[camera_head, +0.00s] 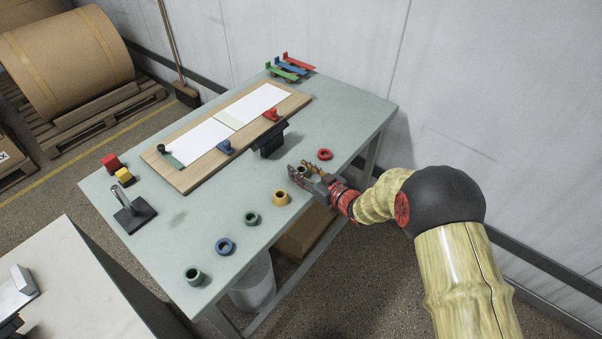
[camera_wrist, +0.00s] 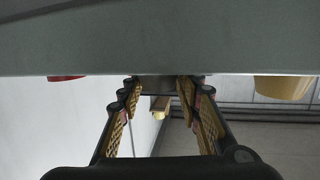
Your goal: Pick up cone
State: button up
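Several small round hollow pieces that may be the cones stand on the table. A yellow one (camera_head: 281,198) is left of my gripper, and a red one (camera_head: 325,154) is beyond it to the right. Farther toward the front left are a green one (camera_head: 251,218), a blue one (camera_head: 224,246) and another green one (camera_head: 194,275). My gripper (camera_head: 300,171) is low over the table's right side, its fingers apart. In the wrist view my gripper (camera_wrist: 159,90) has the red piece (camera_wrist: 66,77) at left and the yellow one (camera_wrist: 285,87) at right. I cannot tell whether a dark shape between the fingertips is a piece.
A black stand (camera_head: 270,139) is just beyond my gripper. A wooden board (camera_head: 181,182) with white sheets lies behind it. Red and yellow blocks (camera_head: 124,176) and a black base with a metal post (camera_head: 134,215) are at left. Coloured brackets (camera_head: 291,67) are at the back.

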jog(key=c, duration=0.6)
jog(key=shift+c, duration=0.2)
